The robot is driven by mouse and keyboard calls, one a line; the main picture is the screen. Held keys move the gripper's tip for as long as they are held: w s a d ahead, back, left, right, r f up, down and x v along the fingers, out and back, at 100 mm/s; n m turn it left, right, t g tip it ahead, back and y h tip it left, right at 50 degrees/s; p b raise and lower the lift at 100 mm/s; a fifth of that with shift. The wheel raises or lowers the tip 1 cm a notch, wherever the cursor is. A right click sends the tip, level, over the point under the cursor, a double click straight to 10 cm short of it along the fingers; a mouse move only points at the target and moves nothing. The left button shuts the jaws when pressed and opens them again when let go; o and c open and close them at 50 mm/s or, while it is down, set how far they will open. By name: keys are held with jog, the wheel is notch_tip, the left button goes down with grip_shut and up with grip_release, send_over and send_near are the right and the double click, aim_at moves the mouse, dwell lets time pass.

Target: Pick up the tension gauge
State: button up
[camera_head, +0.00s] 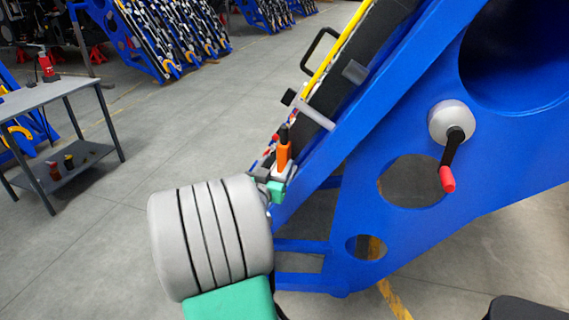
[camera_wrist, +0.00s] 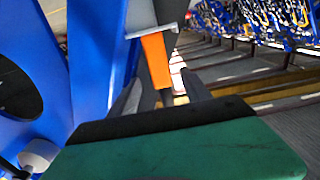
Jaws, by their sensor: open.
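An orange tool with a black top, which looks like the tension gauge (camera_head: 284,154), stands beside the sloping blue chassis frame in the head view. It also shows in the wrist view, as an orange piece (camera_wrist: 156,60) with a dark grey part above it. My gripper (camera_head: 276,174) is right at its lower end. In the wrist view my gripper (camera_wrist: 162,92) has its two grey fingers apart, one on each side of the orange piece. I cannot tell whether either finger touches it. The tool's lower end is partly hidden by my gripper.
The blue chassis frame (camera_head: 403,118) rises close beside my gripper, with a red-handled crank (camera_head: 449,165) on its side. A grey bracket (camera_head: 314,114) sticks out above the orange tool. A grey table (camera_head: 48,93) stands at the left. The floor between is clear.

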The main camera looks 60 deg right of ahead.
aim_at(282, 155)
jog(key=d, duration=0.2)
jog(key=d+p, duration=0.1)
jog(key=d, duration=0.1)
jog(key=w+d+p, duration=0.1)
jog(key=d, duration=0.2)
jog(key=shift+r, duration=0.15)
grip_shut()
dwell(0.5)
